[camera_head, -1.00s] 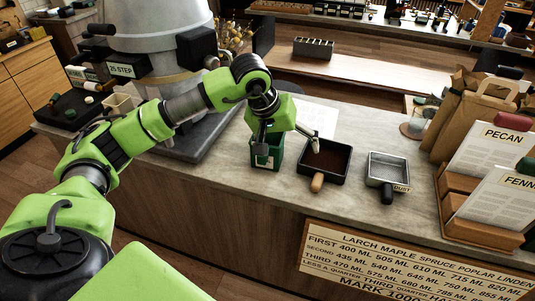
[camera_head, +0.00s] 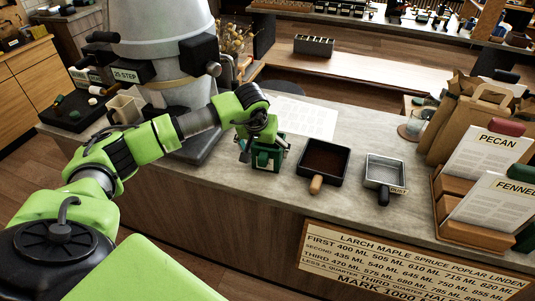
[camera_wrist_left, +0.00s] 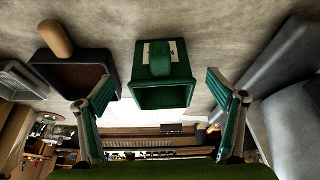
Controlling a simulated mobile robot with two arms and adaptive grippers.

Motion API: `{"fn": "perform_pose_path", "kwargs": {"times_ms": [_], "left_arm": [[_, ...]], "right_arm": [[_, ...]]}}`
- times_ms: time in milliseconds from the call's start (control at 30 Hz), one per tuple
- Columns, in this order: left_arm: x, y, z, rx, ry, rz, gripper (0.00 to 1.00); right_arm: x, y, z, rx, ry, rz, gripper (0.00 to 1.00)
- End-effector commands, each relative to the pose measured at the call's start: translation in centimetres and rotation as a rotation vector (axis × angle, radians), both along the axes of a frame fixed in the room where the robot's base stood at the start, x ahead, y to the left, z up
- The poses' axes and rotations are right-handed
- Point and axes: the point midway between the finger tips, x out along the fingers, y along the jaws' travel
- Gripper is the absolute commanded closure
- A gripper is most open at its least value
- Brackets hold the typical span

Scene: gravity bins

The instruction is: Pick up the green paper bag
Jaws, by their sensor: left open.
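The green paper bag (camera_head: 267,159) stands upright on the grey counter, left of the dark pan, with a pale label on its front. In the left wrist view the bag (camera_wrist_left: 162,62) shows as an open-topped green box between my fingers, with clear gaps on both sides. My left gripper (camera_head: 264,146) is open at the bag, and its wrist hides part of the bag's top in the head view. In the left wrist view the fingers (camera_wrist_left: 146,90) are spread wide, with nothing held. My right gripper is not in view.
A dark pan with a wooden handle (camera_head: 324,161) is close to the bag's right. A metal dust pan (camera_head: 385,173) lies farther right. A large grey machine (camera_head: 160,50) stands behind my left arm. Brown bags (camera_head: 468,120) and card holders (camera_head: 470,232) fill the right end.

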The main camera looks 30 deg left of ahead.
Motion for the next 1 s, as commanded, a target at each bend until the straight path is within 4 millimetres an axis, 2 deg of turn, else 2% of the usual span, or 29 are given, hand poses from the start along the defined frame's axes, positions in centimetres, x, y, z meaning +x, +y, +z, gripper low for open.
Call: {"fn": "perform_pose_path", "kwargs": {"times_ms": [33,100,300,533,567,767,1000], "left_arm": [[0.1,0.1,-0.3,-0.003,0.007,0.001,0.14],[0.4,0.3,-1.2,-0.003,0.005,0.002,0.14],[1.2,0.5,-3.2,-0.002,0.002,0.001,0.14],[1.3,0.6,-3.5,-0.001,0.001,0.000,0.14],[1.3,0.6,-3.5,-0.001,0.001,0.000,0.17],[1.3,0.6,-3.4,-0.002,0.001,0.001,0.68],[1.3,0.6,-3.4,-0.001,0.000,0.001,0.69]], "right_arm": [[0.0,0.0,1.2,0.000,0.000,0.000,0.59],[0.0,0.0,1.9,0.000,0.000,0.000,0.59],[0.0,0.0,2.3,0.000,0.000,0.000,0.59],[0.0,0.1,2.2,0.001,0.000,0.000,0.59],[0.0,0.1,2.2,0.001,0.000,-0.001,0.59],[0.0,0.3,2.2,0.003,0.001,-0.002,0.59],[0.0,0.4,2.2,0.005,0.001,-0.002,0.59]]}}
